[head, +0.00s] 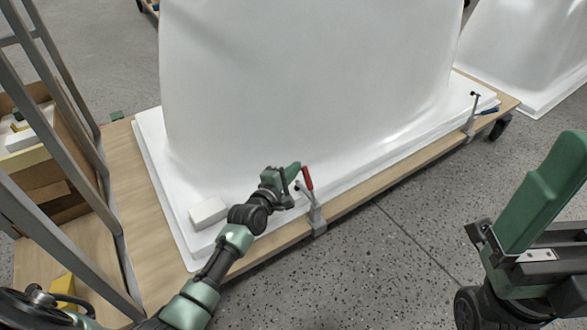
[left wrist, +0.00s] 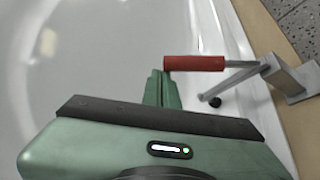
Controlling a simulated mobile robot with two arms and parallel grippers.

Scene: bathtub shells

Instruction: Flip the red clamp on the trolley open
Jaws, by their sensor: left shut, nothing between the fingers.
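The red clamp (head: 308,179) stands on the near edge of the wooden trolley (head: 350,207), its red handle upright and leaning slightly left. In the left wrist view its red handle (left wrist: 193,63) points left from a metal bracket (left wrist: 285,78), with a black-tipped rod below it. My left gripper (head: 293,171) is shut and empty, just left of the handle. In the left wrist view the closed green fingertips (left wrist: 160,80) are beside the handle's free end; I cannot tell whether they touch it.
A large white tub shell (head: 310,80) fills the trolley. A white block (head: 208,213) lies on its rim at the left. A blue-handled clamp (head: 472,115) is at the far right corner. A metal rack (head: 60,130) stands at left. Grey floor in front is clear.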

